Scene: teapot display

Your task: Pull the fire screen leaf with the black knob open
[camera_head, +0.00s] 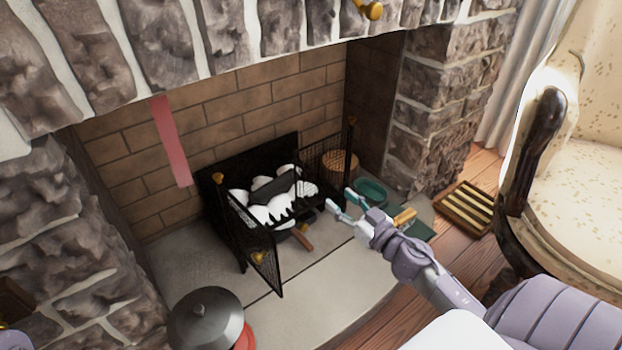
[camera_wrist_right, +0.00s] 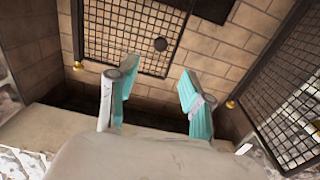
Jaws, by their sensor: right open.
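In the wrist view, a black mesh fire screen leaf (camera_wrist_right: 118,33) bears a round black knob (camera_wrist_right: 160,44), beyond my right gripper (camera_wrist_right: 155,82). The fingers are open and empty, apart from the knob. A second mesh leaf (camera_wrist_right: 291,90) stands at the right there. In the head view, one leaf (camera_head: 258,247) angles forward at the firebox's left, with brass fittings. Another leaf (camera_head: 318,158) stands at its right. The black knob is not discernible there. My right gripper (camera_head: 343,200) is open in front of the right leaf.
The fire basket (camera_head: 222,182) holds pale logs. A dark domed pot (camera_head: 205,316) stands at the hearth's front left. A teal bowl (camera_head: 371,190) and a woven basket (camera_head: 341,160) are near the right leaf. A slatted tray (camera_head: 467,206) and armchair (camera_head: 575,190) are right.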

